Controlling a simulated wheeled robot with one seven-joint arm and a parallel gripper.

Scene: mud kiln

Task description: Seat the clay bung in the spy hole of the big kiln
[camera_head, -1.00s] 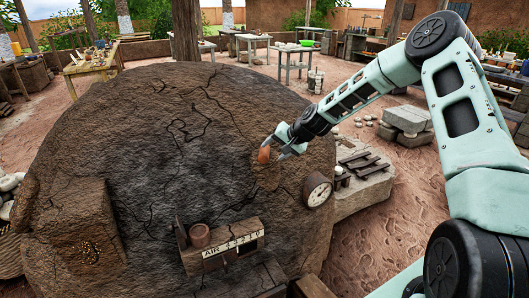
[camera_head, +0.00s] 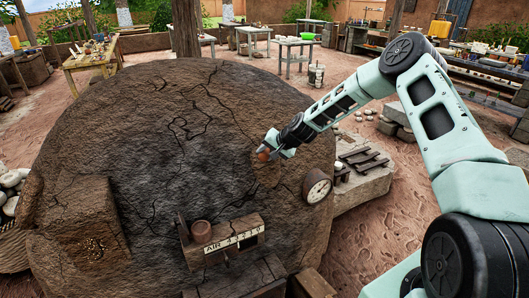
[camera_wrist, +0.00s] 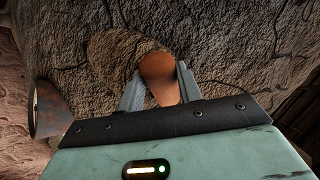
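The clay bung (camera_head: 263,153) is a small orange-brown tapered piece at the upper right face of the big kiln (camera_head: 160,130). My gripper (camera_head: 270,147) is there too, its fingers on either side of the bung. In the wrist view the bung (camera_wrist: 159,72) sits between the fingertips of my gripper (camera_wrist: 160,76), which appear closed on its wide part.
A round dial (camera_head: 317,186) sticks out from the kiln right of and below the bung; it also shows at left in the wrist view (camera_wrist: 47,108).

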